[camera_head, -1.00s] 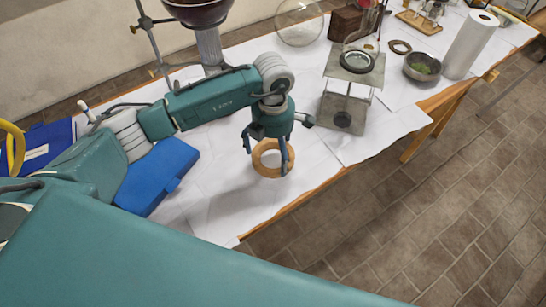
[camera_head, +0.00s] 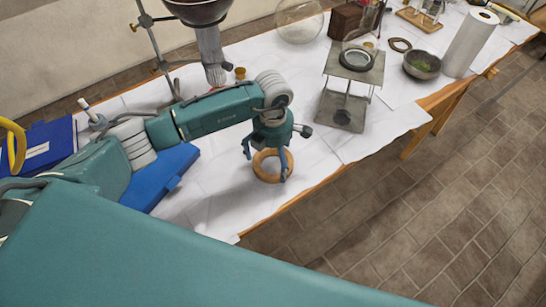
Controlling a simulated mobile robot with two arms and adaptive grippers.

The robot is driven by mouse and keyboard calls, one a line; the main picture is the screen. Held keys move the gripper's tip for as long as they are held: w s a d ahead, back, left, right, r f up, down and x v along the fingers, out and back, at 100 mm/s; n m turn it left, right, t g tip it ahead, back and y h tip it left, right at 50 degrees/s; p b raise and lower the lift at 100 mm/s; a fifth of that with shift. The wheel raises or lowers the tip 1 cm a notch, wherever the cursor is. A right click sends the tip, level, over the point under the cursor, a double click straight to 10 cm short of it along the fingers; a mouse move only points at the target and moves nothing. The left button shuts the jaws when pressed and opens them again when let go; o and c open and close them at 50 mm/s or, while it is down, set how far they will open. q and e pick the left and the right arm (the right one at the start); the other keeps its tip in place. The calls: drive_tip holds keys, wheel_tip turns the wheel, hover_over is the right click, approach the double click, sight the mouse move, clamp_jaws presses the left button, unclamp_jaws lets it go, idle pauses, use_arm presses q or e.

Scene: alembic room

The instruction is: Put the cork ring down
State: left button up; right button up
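The cork ring (camera_head: 259,174) is a light brown hoop near the front edge of the white-covered table. It is at or just above the paper; I cannot tell a small gap from contact. My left gripper (camera_head: 266,167) points down over it, one finger at its left side and the other across its right side. The fingers are spread about as wide as the ring and appear to hold it. My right gripper is not in view.
A metal stand (camera_head: 342,112) with a round dish is to the right. A blue case (camera_head: 160,178) lies left. Bare paper surrounds the cork ring.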

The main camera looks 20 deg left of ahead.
use_arm(q)
drive_tip(key=shift+r, duration=0.1)
drive_tip(key=shift+r, duration=0.2)
drive_tip(key=shift+w+r, duration=0.1)
drive_tip(key=shift+r, duration=0.3)
wheel_tip(320, 180, up, 11)
drive_tip(key=b, duration=0.1)
drive_tip(key=shift+b, duration=0.4)
drive_tip(key=shift+f, duration=0.1)
